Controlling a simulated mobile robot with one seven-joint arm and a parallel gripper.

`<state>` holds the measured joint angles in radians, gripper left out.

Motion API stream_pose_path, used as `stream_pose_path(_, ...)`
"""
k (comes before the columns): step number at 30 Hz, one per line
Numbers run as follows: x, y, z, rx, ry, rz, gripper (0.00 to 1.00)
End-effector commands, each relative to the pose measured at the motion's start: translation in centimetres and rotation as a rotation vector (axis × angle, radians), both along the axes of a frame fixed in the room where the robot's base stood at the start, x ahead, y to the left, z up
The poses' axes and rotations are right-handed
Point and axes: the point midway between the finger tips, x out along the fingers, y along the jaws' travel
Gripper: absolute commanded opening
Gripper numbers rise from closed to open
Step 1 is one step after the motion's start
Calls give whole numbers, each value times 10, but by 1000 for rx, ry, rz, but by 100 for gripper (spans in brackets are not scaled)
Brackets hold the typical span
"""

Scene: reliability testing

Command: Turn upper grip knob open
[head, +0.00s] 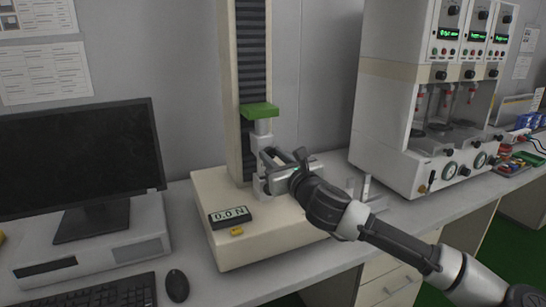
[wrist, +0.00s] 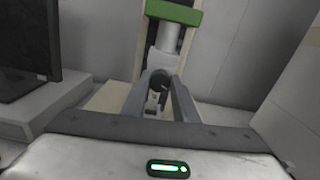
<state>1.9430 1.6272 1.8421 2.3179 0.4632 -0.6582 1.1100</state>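The testing machine (head: 211,187) has a cream base, a tall column and a green crosshead (head: 260,111). The upper grip (head: 263,127) hangs as a pale cylinder below the crosshead; it also shows in the wrist view (wrist: 168,36). A dark round knob (wrist: 160,80) on the grip faces me. My gripper (head: 271,168) is level with the grip. In the wrist view my two fingers (wrist: 161,95) stand apart with the knob between their tips. I cannot tell whether they press on it. In the head view my gripper largely hides the knob.
A monitor (head: 80,158), keyboard (head: 104,292) and mouse (head: 177,285) are at the left. A display reading 0.0 N (head: 230,216) sits on the machine's base. A large white apparatus (head: 385,120) stands at the right. Bare bench (head: 290,277) lies in front.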

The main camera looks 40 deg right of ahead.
Motion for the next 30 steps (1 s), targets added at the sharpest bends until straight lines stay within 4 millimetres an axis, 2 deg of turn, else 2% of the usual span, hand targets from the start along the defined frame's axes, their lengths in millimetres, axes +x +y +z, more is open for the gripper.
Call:
stream_pose_path(2, 0, 0, 0, 0, 0, 1, 4)
stream_pose_path(14, 0, 0, 1, -82, 21, 0, 4)
stream_pose_path(30, 1, 1, 2, -535, 129, -1, 4)
